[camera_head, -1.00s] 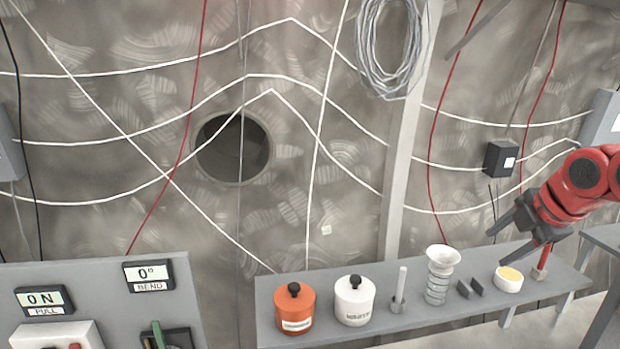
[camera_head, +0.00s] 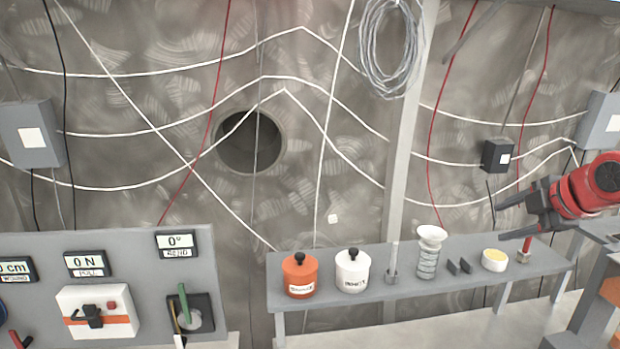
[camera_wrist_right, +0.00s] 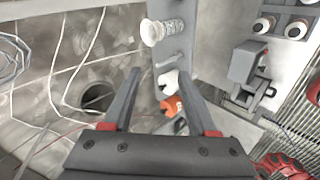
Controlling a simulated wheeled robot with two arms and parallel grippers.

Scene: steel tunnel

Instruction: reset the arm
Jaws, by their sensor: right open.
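My right gripper (camera_head: 526,211) is on a red and black arm at the right of the head view. It is open and empty, with its fingers pointing left above the right end of the grey shelf (camera_head: 350,300). In the right wrist view its two fingers (camera_wrist_right: 162,92) stand wide apart, with nothing held between them. The orange jar (camera_wrist_right: 172,106) and the white jar (camera_wrist_right: 168,80) show beyond the fingers there. My left gripper is not in view.
The shelf holds an orange jar (camera_head: 300,276), a white jar (camera_head: 352,271), a ribbed white insulator (camera_head: 430,252) and a yellow-topped cup (camera_head: 494,259). A grey control panel (camera_head: 130,250) stands at the left. A wire coil (camera_head: 392,50) hangs on the wall.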

